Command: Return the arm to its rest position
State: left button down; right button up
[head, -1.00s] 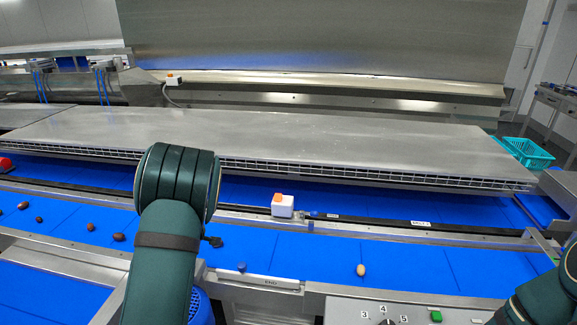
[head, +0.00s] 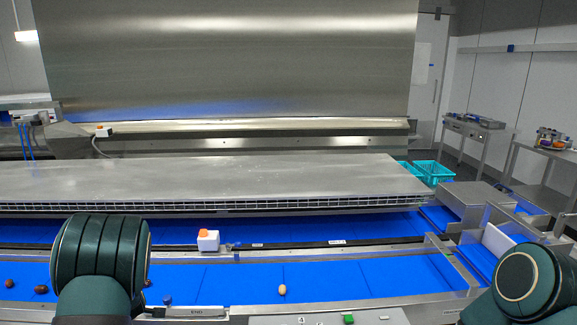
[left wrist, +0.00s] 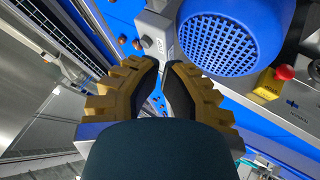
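My left arm (head: 100,262) shows in the head view at the lower left, a dark green link over the front belt. Its gripper is hidden in that view. In the left wrist view my left gripper (left wrist: 162,66) has yellow ribbed fingers with black pads. A narrow gap with nothing held shows between the fingertips. My right arm (head: 528,284) shows at the lower right corner of the head view; its gripper is out of view.
A pale date (head: 282,290) and several dark dates (head: 41,290) lie on the blue belt (head: 345,278). An orange-topped white box (head: 208,241) stands on the rail behind. In the left wrist view, a blue perforated dome (left wrist: 222,42) and a red button (left wrist: 284,72) are close to the gripper.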

pick_arm(q)
jog(key=s+d+f+m+g+h+b, duration=0.1)
jog(key=s+d+f+m+h, duration=0.1)
jog(key=d+f, duration=0.4)
jog(key=s+d+f+m+h+b, duration=0.1)
jog(key=s+d+f+m+b, duration=0.15)
jog(key=f, duration=0.55)
jog(key=s+d+f+m+g+h+b, duration=0.1)
jog(key=s+d+f+m+h+b, duration=0.1)
jog(key=s+d, duration=0.3)
jog(key=s+d+f+m+g+h+b, duration=0.1)
jog(key=s+d+f+m, duration=0.4)
jog(key=d, duration=0.9)
jog(key=s+d+f+m+g+h+b, duration=0.1)
jog(key=s+d+f+m+h+b, duration=0.2)
jog(key=s+d, duration=0.4)
jog(key=shift+d+f+m+h, duration=0.6)
jog(key=shift+d+m+h, duration=0.15)
jog(key=shift+d, duration=0.4)
pick_arm(e)
notch_tip(320, 180, down, 12)
jog(key=a, duration=0.1)
jog(key=shift+r, duration=0.2)
pick_arm(q)
jog(key=shift+s, duration=0.1)
